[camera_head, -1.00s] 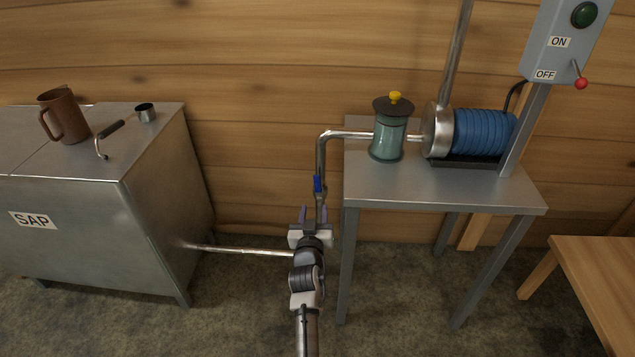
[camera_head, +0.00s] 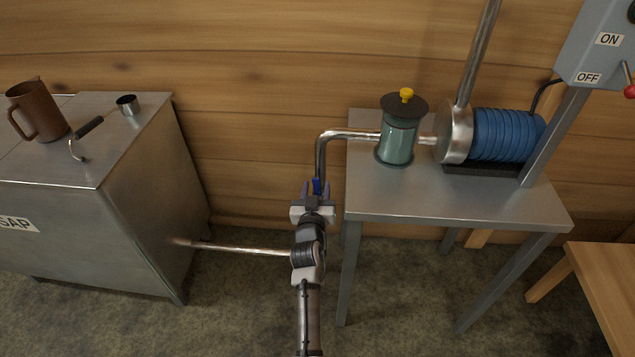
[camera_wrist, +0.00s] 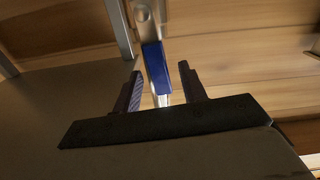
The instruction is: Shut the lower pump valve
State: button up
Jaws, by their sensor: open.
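The lower pump valve has a blue lever handle (camera_head: 317,186) on the metal pipe left of the pump table. In the wrist view the blue handle (camera_wrist: 156,69) stands nearly upright, leaning slightly, in line with the pipe. My gripper (camera_head: 317,188) is at the handle. In the wrist view its two fingers (camera_wrist: 163,86) are open, one on each side of the handle's lower part, with gaps visible on both sides. In the head view my gripper hides the lower handle and the pipe behind it.
The pump table (camera_head: 455,200) stands close to the right of my arm, carrying a green filter canister (camera_head: 398,143) and a blue motor (camera_head: 505,135). A steel SAP tank (camera_head: 100,225) is at left, with a horizontal pipe (camera_head: 240,250) running from it toward my arm.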

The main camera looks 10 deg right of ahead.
grip_shut()
dwell(0.3)
